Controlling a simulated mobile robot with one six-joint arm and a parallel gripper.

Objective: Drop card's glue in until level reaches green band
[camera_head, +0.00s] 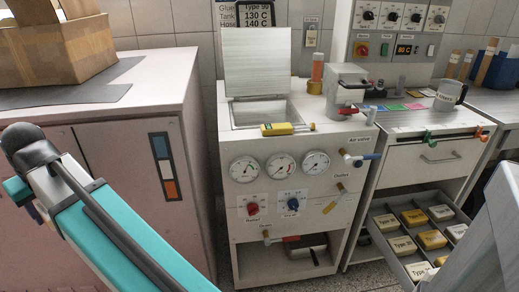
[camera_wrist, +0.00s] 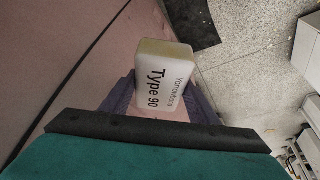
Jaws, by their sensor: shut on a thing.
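My gripper (camera_wrist: 160,108) is shut on a pale glue block (camera_wrist: 165,72) printed "Type 90" in the wrist view. The block sits between the two purple fingers, above a pink surface; my gripper is not clear in the head view. The glue tank (camera_head: 262,114) stands with its lid (camera_head: 256,62) raised, but its inside is mostly hidden. A sight tube (camera_head: 317,68) with orange-brown content stands right of the lid; I cannot make out a green band. The card (camera_head: 256,14) behind, cut off at the top, reads glue Type 90, tank 130 C, hose 140 C.
A yellow tool (camera_head: 285,129) lies on the tank's front edge. An open drawer (camera_head: 410,262) holds several white and yellow blocks. A pink cabinet (camera_head: 130,130) bears a cardboard box (camera_head: 62,50) at left. A mug (camera_head: 450,95) stands on the right counter.

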